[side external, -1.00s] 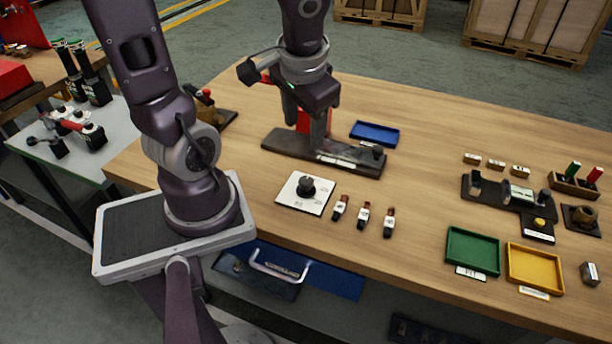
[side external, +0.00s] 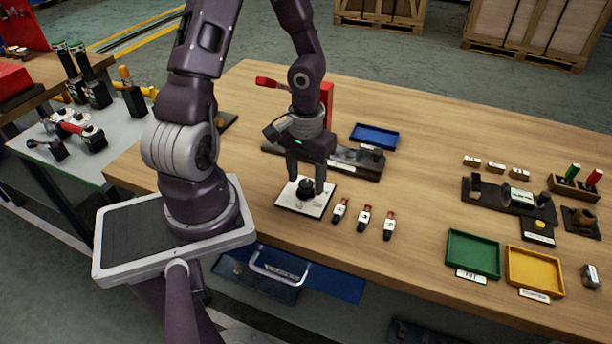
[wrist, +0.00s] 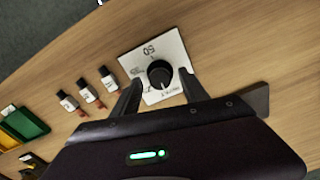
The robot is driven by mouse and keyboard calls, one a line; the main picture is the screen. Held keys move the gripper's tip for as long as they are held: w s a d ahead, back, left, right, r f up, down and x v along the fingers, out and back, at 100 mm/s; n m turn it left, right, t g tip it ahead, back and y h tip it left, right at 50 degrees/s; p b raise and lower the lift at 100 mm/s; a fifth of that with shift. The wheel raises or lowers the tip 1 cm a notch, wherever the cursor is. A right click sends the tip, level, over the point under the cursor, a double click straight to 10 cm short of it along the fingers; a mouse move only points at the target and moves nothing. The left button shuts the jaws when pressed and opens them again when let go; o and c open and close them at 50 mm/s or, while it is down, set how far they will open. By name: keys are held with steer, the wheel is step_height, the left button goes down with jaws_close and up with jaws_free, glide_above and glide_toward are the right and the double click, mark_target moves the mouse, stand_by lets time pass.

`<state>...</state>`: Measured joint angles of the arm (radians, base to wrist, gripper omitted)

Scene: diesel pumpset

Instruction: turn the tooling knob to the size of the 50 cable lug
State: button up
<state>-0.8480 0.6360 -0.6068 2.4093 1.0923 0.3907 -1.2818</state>
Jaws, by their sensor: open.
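The tooling knob (side external: 306,187) is black and round on a white square dial plate (side external: 290,200) near the table's front edge. In the wrist view the knob (wrist: 160,74) shows a pale pointer line, and the plate (wrist: 152,97) has a "50" at its far edge; other marks are too small to read. My gripper (side external: 306,186) is open above the plate, its fingers on either side of the knob. In the wrist view the gripper (wrist: 160,90) shows no visible contact with it. Three cable lugs (side external: 363,218) lie in a row right of the plate; their sizes are unreadable.
A dark tool base with a red upright (side external: 327,100) stands behind my gripper. A blue tray (side external: 375,136) lies beyond it. Green (side external: 473,254) and yellow (side external: 535,272) trays are at the right front. The table's middle is clear.

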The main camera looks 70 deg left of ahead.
jaws_close()
